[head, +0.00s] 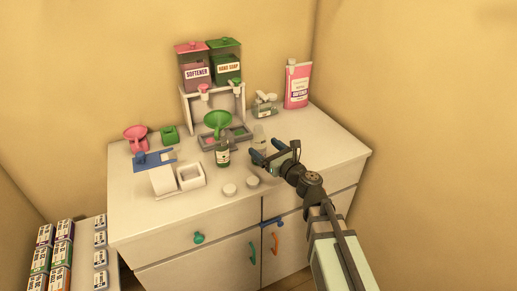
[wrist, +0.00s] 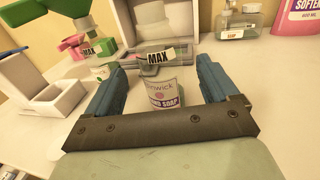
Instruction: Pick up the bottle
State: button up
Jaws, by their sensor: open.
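What appears to be the same bottle (head: 259,134) stands on the counter just past my gripper in the head view. My gripper (head: 270,153) is open, with its blue fingers apart. It also shows in the wrist view (wrist: 157,88). I see no clear contact with the bottle. A pink softener bottle (head: 297,85) stands at the back right.
A dispenser stand (head: 187,112) holds pink and green tanks behind. A grey tray (head: 246,131) lies before it. The counter's right side (head: 335,150) is clear.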

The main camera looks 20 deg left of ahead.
aim_at(255, 139)
jog(key=shift+x, duration=3.4)
jog(key=shift+d, duration=0.1)
jog(key=c, duration=1.1)
jog(key=shift+r, duration=0.1)
notch_tip(255, 139, up, 9)
jog(key=shift+r, duration=0.15)
jog(key=shift+w+a+r+n+g+y, duration=0.4)
jog(key=shift+a+r+n+g, duration=0.55)
jog(key=shift+n+g, duration=0.95)
jog(key=shift+w+a+r+n+g+y, duration=0.4)
jog(key=shift+a+r+n+g, duration=0.6)
jog(key=shift+g, duration=1.55)
jog(key=shift+w+a+r+n+g+y, duration=0.2)
jog(key=shift+a+r+n+g+y, duration=0.4)
jog(key=shift+a+n+g, duration=1.25)
